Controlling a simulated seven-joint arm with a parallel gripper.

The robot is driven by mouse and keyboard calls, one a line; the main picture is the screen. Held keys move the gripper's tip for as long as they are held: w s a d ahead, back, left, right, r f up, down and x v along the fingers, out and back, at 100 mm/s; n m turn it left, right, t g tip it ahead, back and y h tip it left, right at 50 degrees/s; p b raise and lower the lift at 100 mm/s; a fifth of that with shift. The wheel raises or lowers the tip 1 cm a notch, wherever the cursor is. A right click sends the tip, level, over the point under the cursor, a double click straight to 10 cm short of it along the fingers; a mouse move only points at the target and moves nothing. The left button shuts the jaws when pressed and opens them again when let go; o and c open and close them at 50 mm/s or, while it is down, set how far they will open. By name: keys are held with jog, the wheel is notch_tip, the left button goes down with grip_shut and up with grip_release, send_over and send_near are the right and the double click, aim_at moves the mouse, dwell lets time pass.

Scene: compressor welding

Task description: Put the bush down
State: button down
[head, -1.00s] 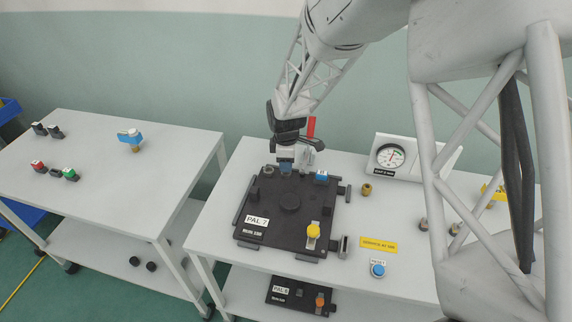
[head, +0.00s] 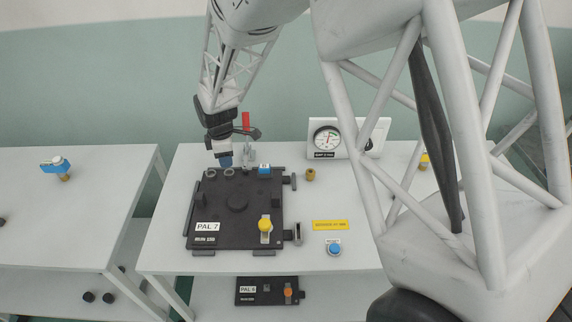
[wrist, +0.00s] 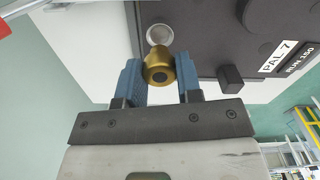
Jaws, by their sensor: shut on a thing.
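My gripper (head: 225,161) has blue jaws and is over the back edge of the black PAL 7 pallet (head: 265,205) on the right table. In the wrist view the gripper (wrist: 160,78) is shut on a brass-coloured bush (wrist: 158,68) with a dark hole in its end. A silver round seat (wrist: 160,36) on the pallet (wrist: 205,25) shows just beyond the bush. In the head view two grey rings, the left ring (head: 211,173) and the right ring (head: 229,171), show below the jaws. The held bush is not clear in the head view. I cannot tell whether it touches the pallet.
A red-handled clamp (head: 246,124) stands close right of the gripper. Another brass piece (head: 311,174), a gauge box (head: 326,138) and a blue button (head: 335,249) are to the right.

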jog(key=shift+d, duration=0.1)
jog(key=shift+m, duration=0.6)
jog(key=d, duration=0.5)
jog(key=s+d+r, duration=0.1)
jog(key=d, duration=0.2)
jog(key=shift+d, duration=0.25)
jog(key=s+d+m, duration=0.1)
jog(key=s+d, duration=0.4)
jog(key=d, duration=0.3)
jog(key=s+d+f+m, duration=0.1)
jog(key=s+d, duration=0.3)
jog(key=d, duration=0.4)
jog(key=s+d+m, duration=0.1)
jog(key=s+d, duration=0.4)
jog(key=d, duration=0.3)
jog(key=shift+s+f, duration=0.3)
jog(key=shift+f, duration=0.05)
jog(key=shift+s+d+f, duration=0.1)
jog(key=shift+s+d, duration=0.35)
jog(key=shift+s, duration=0.05)
jog(key=shift+w, duration=0.15)
jog(key=w, duration=0.5)
jog(key=w+f, duration=0.1)
jog(key=w, duration=0.9)
jog(key=shift+w+a+f, duration=0.25)
jog(key=shift+w+a, duration=0.05)
jog(key=shift+w, duration=0.1)
jog(key=shift+f, duration=0.1)
